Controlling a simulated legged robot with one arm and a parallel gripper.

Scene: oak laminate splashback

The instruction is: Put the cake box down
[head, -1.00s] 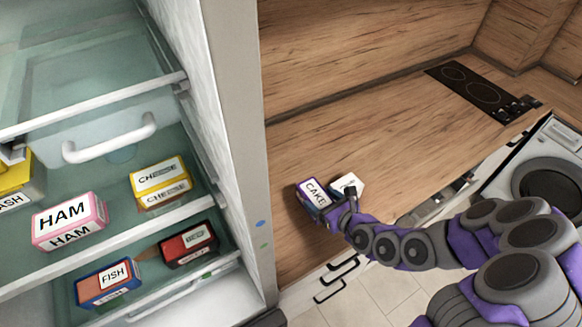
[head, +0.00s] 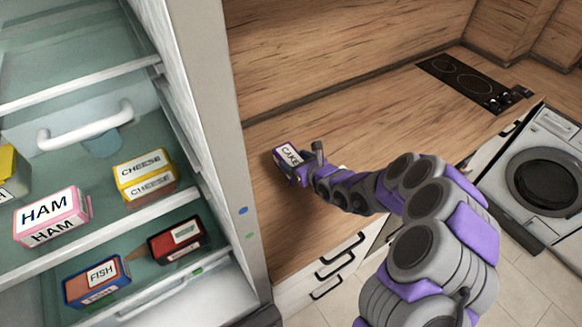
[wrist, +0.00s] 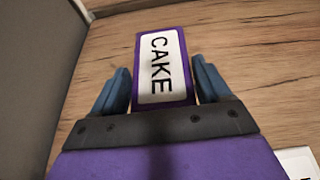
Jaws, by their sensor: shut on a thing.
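The cake box (head: 288,155) is purple with a white label reading CAKE. In the head view it is at the left part of the wooden counter (head: 370,120), near the fridge side. My gripper (head: 305,165) is shut on it. In the wrist view the cake box (wrist: 163,66) lies between the two blue fingers of my gripper (wrist: 163,88), label facing the camera. The wooden counter top is behind it. I cannot tell whether the box touches the counter.
The open fridge at left holds a ham box (head: 52,215), a cheese box (head: 145,178), a fish box (head: 97,280) and a red box (head: 178,240). A white item (wrist: 298,162) shows at the wrist view's lower right. A black hob (head: 468,82) is at the far right; the counter between is clear.

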